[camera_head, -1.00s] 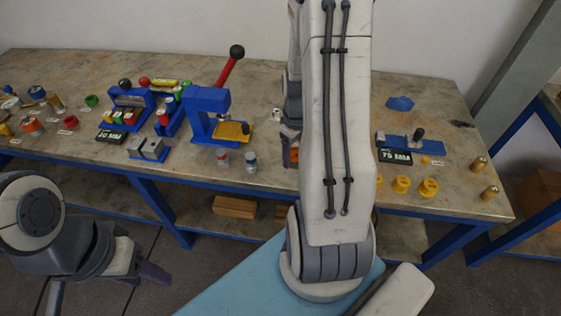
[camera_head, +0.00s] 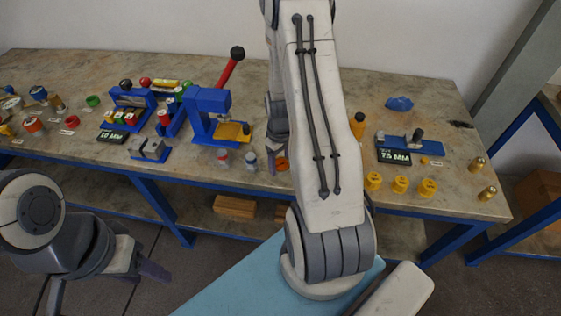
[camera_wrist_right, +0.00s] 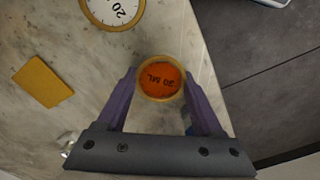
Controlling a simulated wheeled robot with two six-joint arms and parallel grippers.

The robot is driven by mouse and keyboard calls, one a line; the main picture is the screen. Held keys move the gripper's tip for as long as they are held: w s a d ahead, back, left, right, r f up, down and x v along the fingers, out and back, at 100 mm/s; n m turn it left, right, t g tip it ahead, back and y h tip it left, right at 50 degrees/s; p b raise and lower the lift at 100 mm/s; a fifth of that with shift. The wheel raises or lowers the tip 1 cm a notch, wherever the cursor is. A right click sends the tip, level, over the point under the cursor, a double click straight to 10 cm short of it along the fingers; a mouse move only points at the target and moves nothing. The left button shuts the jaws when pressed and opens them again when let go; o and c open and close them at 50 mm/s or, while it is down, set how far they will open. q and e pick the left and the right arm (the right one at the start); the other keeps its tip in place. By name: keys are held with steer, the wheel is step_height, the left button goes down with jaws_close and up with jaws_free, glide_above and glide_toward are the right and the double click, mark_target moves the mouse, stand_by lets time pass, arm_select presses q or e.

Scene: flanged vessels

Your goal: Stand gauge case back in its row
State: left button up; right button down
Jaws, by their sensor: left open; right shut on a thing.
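A round case with an orange face and a yellowish rim (camera_wrist_right: 160,80), lettered with what looks like 20 and unclear letters, is between the fingers of my right gripper (camera_wrist_right: 159,88). The fingers are shut on its sides. In the head view its orange part (camera_head: 282,164) shows near the table's front edge, beside my right arm, which hides part of it. Whether it touches the table I cannot tell. My left gripper (camera_head: 140,272) is open and empty, low at the left in front of the table.
A white dial marked 20 (camera_wrist_right: 113,8) and a yellow plate (camera_wrist_right: 38,82) lie near in the wrist view. A blue press (camera_head: 207,115) with a red lever and small jars (camera_head: 250,160) stand left of my right arm. Several yellow cups (camera_head: 400,185) stand at right.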

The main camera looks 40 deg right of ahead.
mark_target(280, 163)
steer(key=shift+c, duration=0.2)
jaws_free()
steer(key=shift+f, duration=0.1)
step_height(280, 163, up, 12)
steer(key=shift+r, duration=0.2)
steer(key=s+a+r+n, duration=0.1)
steer(key=a+r, duration=0.2)
steer(key=a, duration=0.6)
steer(key=a+r+n, duration=0.2)
steer(key=a+r, duration=0.1)
steer(key=a, duration=0.6)
steer(key=s+a+r+n+y, duration=0.1)
steer(key=s+a+r+n, duration=0.1)
steer(key=s+a, duration=1)
steer(key=s+r, duration=0.1)
steer(key=s, duration=0.2)
steer(key=shift+s+a+r+n, duration=0.3)
steer(key=shift+a+n, duration=0.1)
